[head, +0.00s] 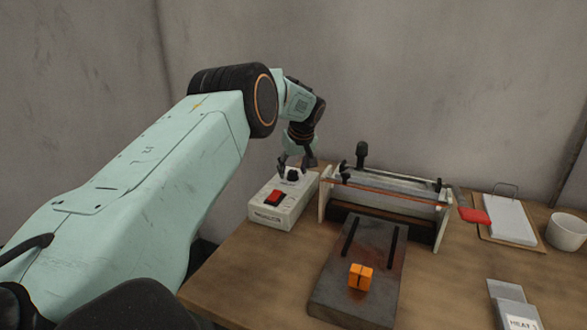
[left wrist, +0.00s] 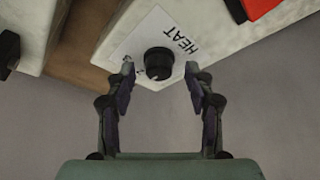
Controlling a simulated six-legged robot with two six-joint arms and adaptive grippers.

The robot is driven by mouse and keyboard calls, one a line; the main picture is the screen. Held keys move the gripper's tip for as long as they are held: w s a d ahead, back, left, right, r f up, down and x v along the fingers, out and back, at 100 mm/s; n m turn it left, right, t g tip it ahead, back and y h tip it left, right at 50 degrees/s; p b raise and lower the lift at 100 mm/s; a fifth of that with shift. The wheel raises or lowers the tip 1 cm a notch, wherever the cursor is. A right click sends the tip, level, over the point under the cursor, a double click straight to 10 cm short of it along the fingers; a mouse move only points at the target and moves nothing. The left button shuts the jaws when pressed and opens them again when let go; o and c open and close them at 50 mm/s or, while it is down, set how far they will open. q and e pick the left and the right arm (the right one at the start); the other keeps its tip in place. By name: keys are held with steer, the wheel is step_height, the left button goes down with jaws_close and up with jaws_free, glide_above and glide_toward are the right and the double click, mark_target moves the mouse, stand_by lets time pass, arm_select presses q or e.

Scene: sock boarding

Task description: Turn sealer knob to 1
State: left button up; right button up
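The sealer's control box (head: 268,212) is white and stands at the left of the table, with a red switch (head: 275,198) on its top. The black heat knob (head: 292,175) sits at the box's far end. In the left wrist view the knob (left wrist: 158,63) shows on a white plate marked HEAT (left wrist: 184,42); its setting is too small to read. My left gripper (head: 296,163) is over the knob. In the wrist view its fingers (left wrist: 160,78) are apart, one on each side of the knob, with gaps between. My right gripper is not in view.
The sealer's frame (head: 440,225) with its bar stands right of the box. A dark plate (head: 330,290) with an orange block (head: 361,276) lies in front.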

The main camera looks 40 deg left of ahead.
arm_select(q)
steer(key=shift+w+a+f, duration=0.15)
steer(key=shift+f, duration=0.1)
steer(key=c, duration=1)
steer(key=shift+r+n+p, duration=0.15)
steer(key=shift+n+p, duration=0.3)
steer(key=shift+n, duration=0.05)
steer(key=shift+c, duration=0.2)
steer(key=shift+w+n+g, duration=0.1)
steer(key=shift+n+g, duration=0.4)
steer(key=shift+n, duration=0.4)
steer(key=o, duration=1.1)
steer(key=shift+o, duration=0.2)
